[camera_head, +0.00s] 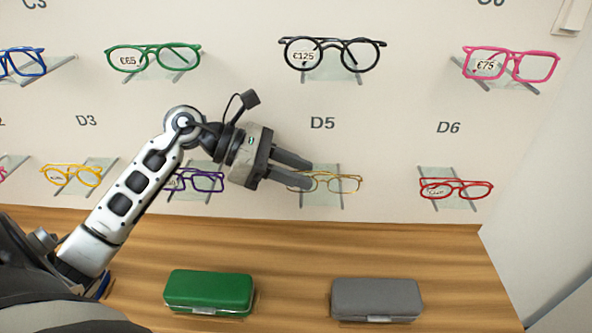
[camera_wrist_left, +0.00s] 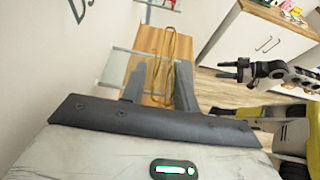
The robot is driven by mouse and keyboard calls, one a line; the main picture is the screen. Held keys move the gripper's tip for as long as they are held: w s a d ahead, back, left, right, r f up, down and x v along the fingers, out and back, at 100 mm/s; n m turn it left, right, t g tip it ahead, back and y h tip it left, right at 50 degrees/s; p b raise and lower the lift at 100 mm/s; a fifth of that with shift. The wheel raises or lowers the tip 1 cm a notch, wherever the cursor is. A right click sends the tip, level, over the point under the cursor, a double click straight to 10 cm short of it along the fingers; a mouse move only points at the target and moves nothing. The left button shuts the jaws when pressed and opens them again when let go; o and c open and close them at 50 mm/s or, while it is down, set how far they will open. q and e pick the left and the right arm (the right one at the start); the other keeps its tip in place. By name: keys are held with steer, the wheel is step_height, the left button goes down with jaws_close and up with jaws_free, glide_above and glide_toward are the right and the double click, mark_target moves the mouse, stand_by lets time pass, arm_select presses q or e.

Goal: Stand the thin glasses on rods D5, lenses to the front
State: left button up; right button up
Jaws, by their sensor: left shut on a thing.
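Thin gold glasses (camera_head: 340,183) are in front of the wall under the label D5 in the head view. My left gripper (camera_head: 308,176) is shut on them at their left side. They also show in the left wrist view (camera_wrist_left: 170,47), between my left fingers (camera_wrist_left: 160,85). The D5 rods (camera_head: 341,202) stick out from the wall with a clear plate. In the wrist view the glasses are at the outer side of this plate (camera_wrist_left: 115,69). I cannot tell whether they touch the rods. My right gripper (camera_wrist_left: 228,71) shows open and empty in the wrist view.
Purple glasses (camera_head: 207,181) sit on rods left of D5, partly behind my left gripper. Red glasses (camera_head: 456,189) sit at D6, black ones (camera_head: 332,54) above. A green case (camera_head: 209,290) and a grey case (camera_head: 376,298) lie on the wooden counter (camera_head: 290,255) below.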

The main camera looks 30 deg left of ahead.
mark_target(210, 168)
arm_select(q)
steer(key=o, duration=0.9)
arm_select(e)
steer(key=shift+w+r, duration=0.1)
steer(key=shift+r, duration=0.2)
arm_select(q)
steer(key=shift+o, duration=0.2)
steer(key=shift+r, duration=0.15)
steer(key=shift+r+p, duration=0.3)
steer(key=shift+p, duration=0.25)
steer(key=shift+r+p, duration=0.55)
steer(key=shift+p, duration=0.15)
steer(key=s+a+b, duration=0.1)
steer(key=s+a, duration=0.1)
steer(key=a, duration=0.2)
steer(key=s+a+b, duration=0.2)
steer(key=a, duration=0.1)
steer(key=s+a+b, duration=0.1)
steer(key=s+a, duration=0.2)
steer(key=a, duration=0.1)
steer(key=shift+a+r+b, duration=0.15)
steer(key=shift+a+b, duration=0.2)
steer(key=shift+s+a+r, duration=0.1)
steer(key=shift+s+a, duration=0.25)
steer(key=shift+a, duration=0.1)
arm_select(e)
steer(key=shift+a+f, duration=0.25)
steer(key=shift+f, duration=0.3)
